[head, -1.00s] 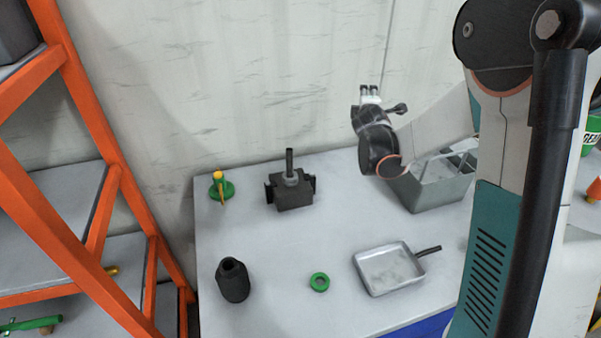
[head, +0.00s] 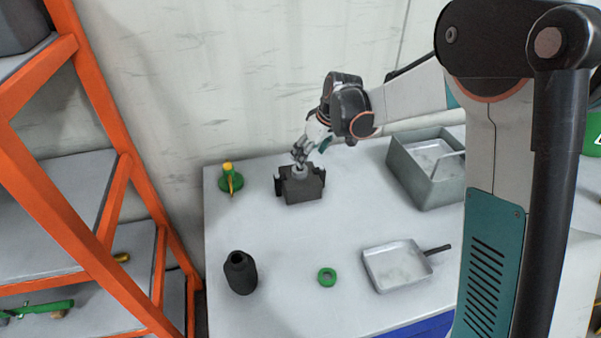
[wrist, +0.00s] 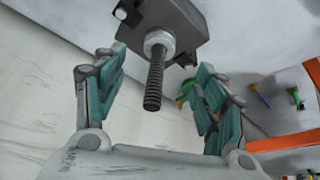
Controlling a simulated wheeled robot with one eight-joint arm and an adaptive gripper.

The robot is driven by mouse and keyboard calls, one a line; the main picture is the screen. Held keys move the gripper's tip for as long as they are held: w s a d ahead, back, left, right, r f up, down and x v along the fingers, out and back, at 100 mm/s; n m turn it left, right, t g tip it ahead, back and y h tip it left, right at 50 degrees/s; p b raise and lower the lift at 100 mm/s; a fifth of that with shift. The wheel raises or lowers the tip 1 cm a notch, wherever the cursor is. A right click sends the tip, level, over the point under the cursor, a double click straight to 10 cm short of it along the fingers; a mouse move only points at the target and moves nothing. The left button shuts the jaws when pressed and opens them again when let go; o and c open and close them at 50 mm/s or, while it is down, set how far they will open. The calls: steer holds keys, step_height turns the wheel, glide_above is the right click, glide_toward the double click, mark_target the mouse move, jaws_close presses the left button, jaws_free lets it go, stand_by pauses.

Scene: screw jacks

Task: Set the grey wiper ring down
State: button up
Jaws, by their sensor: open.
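The dark screw jack (head: 300,190) stands on the table near the wall. Its threaded screw (wrist: 155,80) shows in the wrist view, with a light grey ring (wrist: 159,42) around the screw's base, at the jack body; it looks like the wiper ring. My gripper (head: 301,157) is over the jack in the head view. In the wrist view my gripper (wrist: 160,105) is open, its teal-padded fingers well apart on either side of the screw and holding nothing. In the head view my fingers largely hide the screw.
A green part with a yellow top (head: 229,180) stands left of the jack. A black bottle-like part (head: 240,272), a green ring (head: 327,277) and a shallow tray (head: 372,277) are nearer. A grey bin (head: 425,186) stands right, an orange shelf rack (head: 98,110) left. The table's middle is clear.

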steer(key=b+x, duration=0.2)
steer(key=x, duration=0.6)
steer(key=shift+w+a+f+b, duration=0.2)
steer(key=shift+w+f+b, duration=0.1)
steer(key=shift+r, duration=0.1)
steer(key=c, duration=1)
steer(key=shift+c, duration=0.2)
step_height(320, 180, up, 20)
steer(key=p, duration=0.5)
steer(key=s+d+f+m+h+b, duration=0.1)
steer(key=s+d+f+m, duration=0.1)
steer(key=s+d+f, duration=0.3)
steer(key=s+d+f+m+h+b, duration=0.1)
steer(key=s+d+f+m, duration=0.2)
steer(key=s+d+f, duration=0.2)
steer(key=s+d+f+m+t+h+b, duration=0.1)
steer(key=s+d+f+m+b, duration=0.1)
steer(key=s+d+f, duration=0.3)
steer(key=shift+s+d+f+m, duration=0.15)
steer(key=shift+s+f, duration=0.6)
steer(key=shift+f, duration=0.75)
steer(key=shift+s+f+m, duration=0.25)
steer(key=shift+s+f, duration=0.45)
steer(key=shift+f, duration=0.8)
steer(key=shift+s+d+f+m, duration=0.15)
steer(key=shift+s+f, duration=0.6)
steer(key=shift+f, duration=0.75)
